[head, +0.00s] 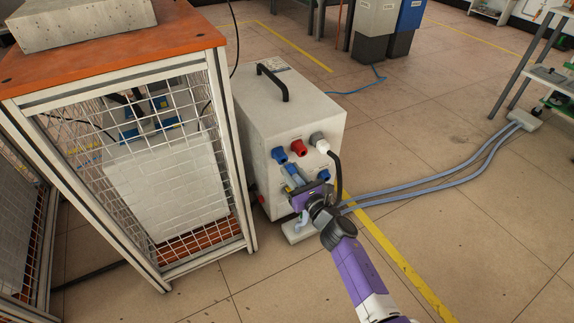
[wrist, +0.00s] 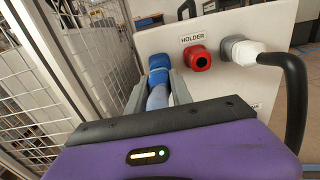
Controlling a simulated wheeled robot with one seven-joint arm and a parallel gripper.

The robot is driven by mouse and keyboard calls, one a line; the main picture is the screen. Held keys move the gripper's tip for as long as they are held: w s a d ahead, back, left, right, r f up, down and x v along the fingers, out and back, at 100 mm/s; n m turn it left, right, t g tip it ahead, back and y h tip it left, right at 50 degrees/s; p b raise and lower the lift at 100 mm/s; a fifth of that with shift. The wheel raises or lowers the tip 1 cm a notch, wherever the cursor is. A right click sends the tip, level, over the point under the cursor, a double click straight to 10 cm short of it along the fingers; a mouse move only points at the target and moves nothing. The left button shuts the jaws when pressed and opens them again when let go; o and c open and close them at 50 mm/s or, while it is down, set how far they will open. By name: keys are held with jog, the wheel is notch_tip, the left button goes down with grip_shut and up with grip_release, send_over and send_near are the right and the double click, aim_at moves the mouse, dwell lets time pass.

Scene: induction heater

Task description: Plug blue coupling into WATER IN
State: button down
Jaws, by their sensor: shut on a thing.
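My gripper (wrist: 156,94) is shut on the blue coupling (wrist: 159,77), with a finger on each side and a pale blue-grey hose running back between them. In the head view, my gripper (head: 295,187) is at the front of the white heater box (head: 290,115). An upper blue fitting (head: 279,154) sits at the panel's upper left; it also shows in the wrist view (wrist: 157,60), just beyond the coupling and in line with it. I cannot tell whether they touch. The WATER IN label is not readable.
A red fitting (wrist: 201,58) under a HOLDER label and a grey plug (wrist: 243,50) with a black cable are to the right. Another blue fitting (head: 323,175) is lower right. A mesh cage (head: 160,150) stands close on the left. Hoses (head: 430,183) cross the floor.

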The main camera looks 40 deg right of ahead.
aim_at(295, 176)
jog(key=shift+v, duration=1.95)
